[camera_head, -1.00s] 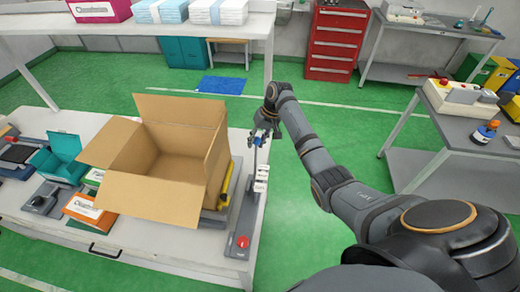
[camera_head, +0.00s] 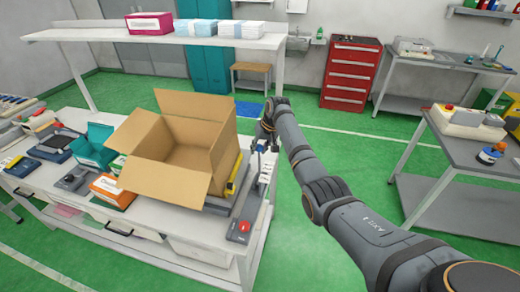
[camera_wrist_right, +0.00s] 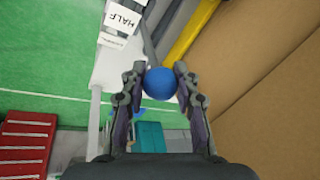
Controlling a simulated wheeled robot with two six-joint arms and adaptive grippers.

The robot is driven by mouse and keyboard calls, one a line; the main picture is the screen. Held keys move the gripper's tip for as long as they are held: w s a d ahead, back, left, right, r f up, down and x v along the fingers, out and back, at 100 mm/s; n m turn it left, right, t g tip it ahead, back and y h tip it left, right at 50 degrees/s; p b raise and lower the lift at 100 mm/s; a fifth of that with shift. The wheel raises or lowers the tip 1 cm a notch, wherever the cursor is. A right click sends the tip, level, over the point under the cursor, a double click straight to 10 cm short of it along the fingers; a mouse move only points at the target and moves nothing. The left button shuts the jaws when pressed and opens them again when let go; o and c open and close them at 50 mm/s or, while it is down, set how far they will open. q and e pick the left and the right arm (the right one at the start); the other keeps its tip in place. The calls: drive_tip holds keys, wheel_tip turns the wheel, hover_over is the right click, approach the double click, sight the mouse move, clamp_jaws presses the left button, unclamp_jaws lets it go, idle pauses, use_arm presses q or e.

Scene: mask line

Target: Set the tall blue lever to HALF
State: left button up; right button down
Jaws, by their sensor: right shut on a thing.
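The tall blue lever's round blue knob (camera_wrist_right: 160,84) sits between the fingertips of my right gripper (camera_wrist_right: 160,80), which is shut on it. In the head view my right gripper (camera_head: 264,145) is at the right edge of the white bench, right of the cardboard box, and its fingers largely hide the lever. A white HALF label (camera_wrist_right: 122,20) stands beside the lever's shaft in the wrist view, with a second label partly seen below it. The lever's exact setting cannot be told. My left gripper is not in view.
An open cardboard box (camera_head: 180,150) stands close left of the lever, with a yellow strip (camera_head: 236,175) beside it. A red button (camera_head: 244,226) is on the grey base near the bench's front corner. Green floor (camera_head: 310,230) is clear to the right.

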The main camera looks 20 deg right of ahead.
drive_tip(key=c, duration=1.4)
unclamp_jaws()
drive_tip(key=o, duration=0.4)
drive_tip(key=shift+w, duration=0.1)
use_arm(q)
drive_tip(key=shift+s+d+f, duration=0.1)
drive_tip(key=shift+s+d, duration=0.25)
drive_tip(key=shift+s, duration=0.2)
use_arm(e)
drive_tip(key=shift+r, duration=0.15)
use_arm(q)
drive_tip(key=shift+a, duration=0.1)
use_arm(e)
drive_tip(key=v, duration=1.1)
drive_tip(key=shift+d+r, duration=0.1)
drive_tip(key=shift+r, duration=0.2)
